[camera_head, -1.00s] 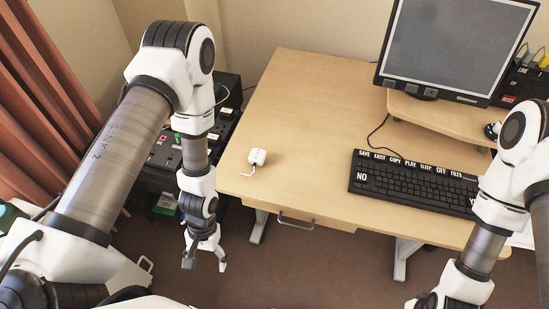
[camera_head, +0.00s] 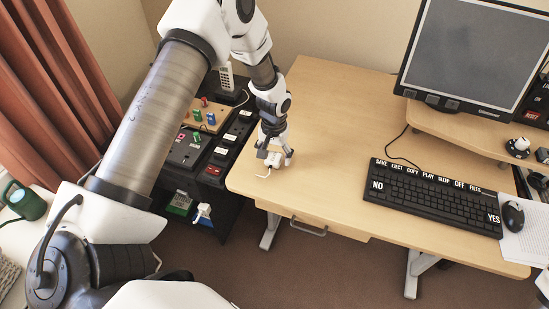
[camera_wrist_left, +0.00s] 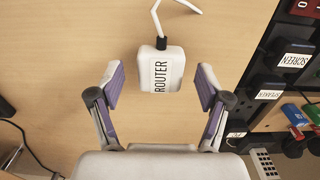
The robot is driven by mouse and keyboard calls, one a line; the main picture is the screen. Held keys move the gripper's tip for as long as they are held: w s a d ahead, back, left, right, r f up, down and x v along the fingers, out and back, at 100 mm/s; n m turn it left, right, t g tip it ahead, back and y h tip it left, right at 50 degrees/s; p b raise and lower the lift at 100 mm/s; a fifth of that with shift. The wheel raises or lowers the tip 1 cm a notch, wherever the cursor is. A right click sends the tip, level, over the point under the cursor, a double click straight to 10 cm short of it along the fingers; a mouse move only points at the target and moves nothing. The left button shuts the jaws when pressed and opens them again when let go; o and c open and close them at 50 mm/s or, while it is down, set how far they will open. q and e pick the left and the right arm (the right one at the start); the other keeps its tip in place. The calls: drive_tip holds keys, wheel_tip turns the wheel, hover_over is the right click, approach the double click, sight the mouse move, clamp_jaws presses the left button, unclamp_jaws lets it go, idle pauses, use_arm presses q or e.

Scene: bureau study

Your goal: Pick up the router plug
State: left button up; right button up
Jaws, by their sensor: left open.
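The router plug (camera_wrist_left: 170,72) is a white block labelled ROUTER, with a dark cable end and a white cord. It lies on the desk (camera_head: 320,110) near its left edge; in the head view the plug (camera_head: 275,164) is partly hidden by my gripper. My left gripper (camera_head: 276,156) is at the plug from above. In the left wrist view the open fingers of the left gripper (camera_wrist_left: 160,82) stand on either side of the plug, with a gap on each side. My right gripper is out of view.
A black unit left of the desk holds labelled plugs, such as SCREEN (camera_wrist_left: 296,60) and SPEAKER (camera_wrist_left: 269,94), and a wooden board with coloured pegs (camera_head: 208,115). A keyboard (camera_head: 435,198) and a monitor (camera_head: 465,55) stand right. The desk's middle is clear.

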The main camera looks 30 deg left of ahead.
use_arm(q)
drive_tip(key=shift+f, duration=0.25)
drive_tip(key=c, duration=1.2)
drive_tip(key=shift+r, duration=0.1)
